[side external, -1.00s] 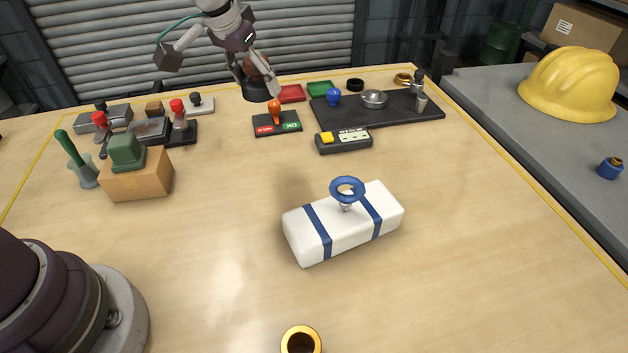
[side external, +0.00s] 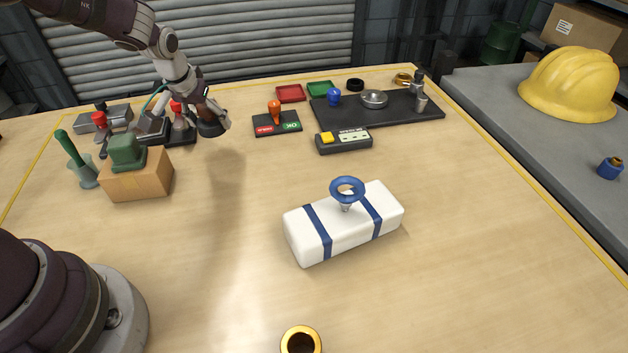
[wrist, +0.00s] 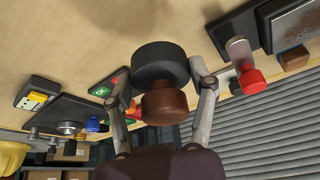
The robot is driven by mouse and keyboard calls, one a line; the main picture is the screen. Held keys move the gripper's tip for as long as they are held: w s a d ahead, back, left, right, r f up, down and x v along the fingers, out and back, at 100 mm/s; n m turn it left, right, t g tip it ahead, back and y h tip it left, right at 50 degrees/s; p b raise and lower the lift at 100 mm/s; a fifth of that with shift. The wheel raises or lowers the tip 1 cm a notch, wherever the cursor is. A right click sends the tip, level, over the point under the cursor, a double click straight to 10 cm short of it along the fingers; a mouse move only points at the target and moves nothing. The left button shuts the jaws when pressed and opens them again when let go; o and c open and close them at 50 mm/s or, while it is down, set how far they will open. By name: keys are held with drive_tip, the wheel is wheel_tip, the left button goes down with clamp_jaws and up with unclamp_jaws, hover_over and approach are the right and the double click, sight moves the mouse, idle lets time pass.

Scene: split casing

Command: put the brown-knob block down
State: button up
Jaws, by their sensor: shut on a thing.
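The brown-knob block has a dark round base and a brown knob. In the wrist view the block (wrist: 160,62) sits between the two fingers of my gripper (wrist: 163,95), which are shut on it around the knob. A shadow lies on the table below; the exact height is hard to tell.
A cardboard box (side external: 140,184) with a green block (side external: 126,150) on top stands left of my gripper. A white case (side external: 345,232) with blue straps lies mid-table. Clear table lies between the box and the case.

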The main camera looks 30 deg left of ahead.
sight(220, 150)
wheel_tip(220, 150, down, 5)
drive_tip(key=shift+f, duration=0.1)
drive_tip(key=shift+f, duration=0.1)
drive_tip(key=o, duration=1.2)
drive_tip(key=shift+r, duration=0.4)
drive_tip(key=s+d+r+m+t, duration=0.1)
drive_tip(key=s+d+r, duration=0.2)
drive_tip(key=s+r, duration=0.45)
drive_tip(key=s+d+r+m, duration=0.1)
drive_tip(key=s+d+r, duration=0.3)
drive_tip(key=r, duration=0.7)
drive_tip(key=s+d+m, duration=0.1)
drive_tip(key=s, duration=0.1)
drive_tip(key=s+h, duration=0.1)
drive_tip(key=s, duration=0.2)
drive_tip(key=s+d+r+m, duration=0.1)
drive_tip(key=s, duration=0.1)
drive_tip(key=shift+s+d+r+m+t+h, duration=0.1)
drive_tip(key=shift+s+d+m+t+h, duration=0.2)
drive_tip(key=shift+s+h, duration=0.1)
